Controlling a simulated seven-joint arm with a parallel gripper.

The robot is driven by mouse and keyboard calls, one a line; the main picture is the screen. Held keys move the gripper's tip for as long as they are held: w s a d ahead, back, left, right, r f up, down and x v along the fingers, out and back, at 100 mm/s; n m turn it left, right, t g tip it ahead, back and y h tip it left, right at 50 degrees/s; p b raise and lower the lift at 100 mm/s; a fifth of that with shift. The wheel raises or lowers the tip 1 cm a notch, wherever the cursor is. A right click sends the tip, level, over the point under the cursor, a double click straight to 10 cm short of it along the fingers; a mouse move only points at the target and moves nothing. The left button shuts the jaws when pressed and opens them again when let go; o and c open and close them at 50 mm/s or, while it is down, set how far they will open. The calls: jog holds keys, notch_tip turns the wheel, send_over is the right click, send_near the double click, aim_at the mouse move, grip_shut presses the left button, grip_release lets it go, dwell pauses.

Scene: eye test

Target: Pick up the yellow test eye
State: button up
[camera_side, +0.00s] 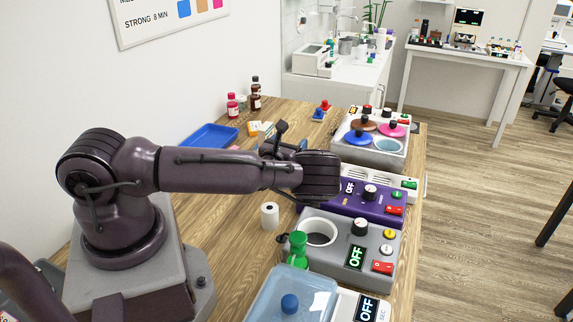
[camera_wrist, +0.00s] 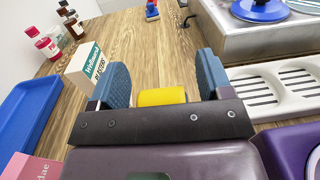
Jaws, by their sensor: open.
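The yellow test eye (camera_wrist: 162,97) shows in the wrist view as a short yellow, rounded piece. It lies between the two blue finger pads of my gripper (camera_wrist: 162,76), with gaps to both sides. Its near part is hidden behind the dark bar of my gripper. I cannot tell its height relative to the fingertips. My gripper is open, with nothing clamped. In the side view my wrist hangs over the middle of the wooden bench (camera_side: 243,205), and the test eye cannot be made out there.
Left of my gripper are a white-green box (camera_wrist: 88,64), a blue tray (camera_wrist: 28,108) and bottles (camera_wrist: 48,47). Right are a white slotted rack (camera_wrist: 275,88), a lidded metal bath (camera_side: 375,150) and a purple device (camera_side: 345,204). A white roll (camera_side: 269,216) stands nearer.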

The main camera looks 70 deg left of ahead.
jog(key=c, duration=1.3)
jog(key=shift+c, duration=0.2)
jog(key=shift+r, duration=0.1)
